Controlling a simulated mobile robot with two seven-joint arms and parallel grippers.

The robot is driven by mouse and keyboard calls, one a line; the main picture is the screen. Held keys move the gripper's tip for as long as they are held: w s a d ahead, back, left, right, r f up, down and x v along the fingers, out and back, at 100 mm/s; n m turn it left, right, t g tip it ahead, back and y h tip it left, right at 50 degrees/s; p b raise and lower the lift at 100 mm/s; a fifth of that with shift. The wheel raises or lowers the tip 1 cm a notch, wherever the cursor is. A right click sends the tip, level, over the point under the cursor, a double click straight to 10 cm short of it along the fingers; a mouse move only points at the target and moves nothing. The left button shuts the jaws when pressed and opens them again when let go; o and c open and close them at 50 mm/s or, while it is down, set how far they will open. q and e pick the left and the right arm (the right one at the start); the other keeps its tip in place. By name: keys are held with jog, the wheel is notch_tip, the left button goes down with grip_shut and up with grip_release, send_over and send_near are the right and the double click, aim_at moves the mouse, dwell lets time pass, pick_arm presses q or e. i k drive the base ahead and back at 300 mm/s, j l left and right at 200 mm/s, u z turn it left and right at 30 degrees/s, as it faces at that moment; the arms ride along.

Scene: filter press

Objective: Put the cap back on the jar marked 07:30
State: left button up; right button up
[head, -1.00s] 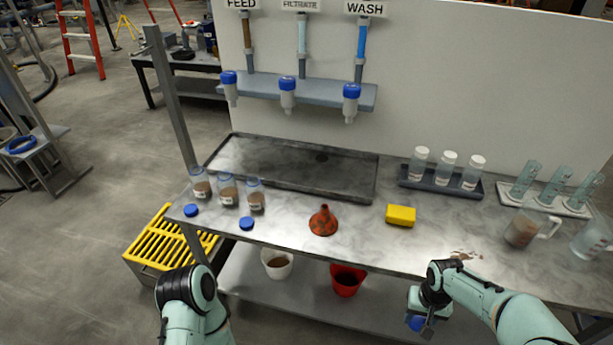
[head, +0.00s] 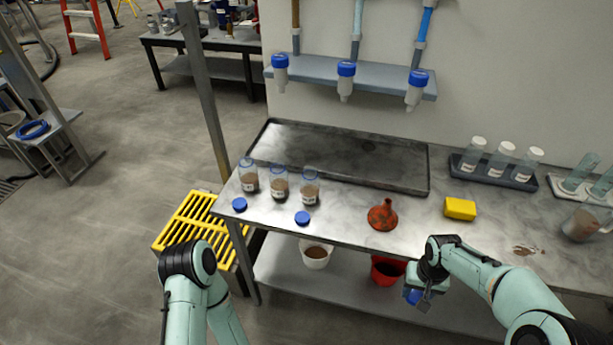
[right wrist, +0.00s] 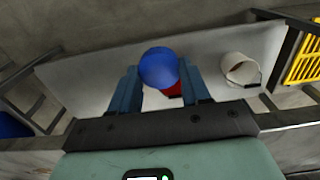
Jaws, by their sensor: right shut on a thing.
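Three open jars with brown contents, the left jar (head: 249,180), the middle jar (head: 280,185) and the right jar (head: 310,189), stand at the left of the bench. Their labels are too small to read. One blue cap (head: 239,204) lies in front of the left jar and another blue cap (head: 302,218) in front of the right jar. My right gripper (head: 418,291) is shut on a third blue cap (right wrist: 159,67), low in front of the bench edge and right of the jars. My left arm shows at lower left; its gripper is out of view.
An orange funnel (head: 382,216) and a yellow sponge (head: 460,208) stand right of the jars. A dark tray (head: 410,188) lies behind. A white bucket (head: 316,256) and a red bucket (head: 385,270) are on the lower shelf. A yellow grate (head: 190,222) stands left of the bench.

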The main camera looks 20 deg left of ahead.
aim_at(278, 175)
jog(key=j, duration=0.65)
jog(key=i+j, duration=0.1)
jog(key=j, duration=0.6)
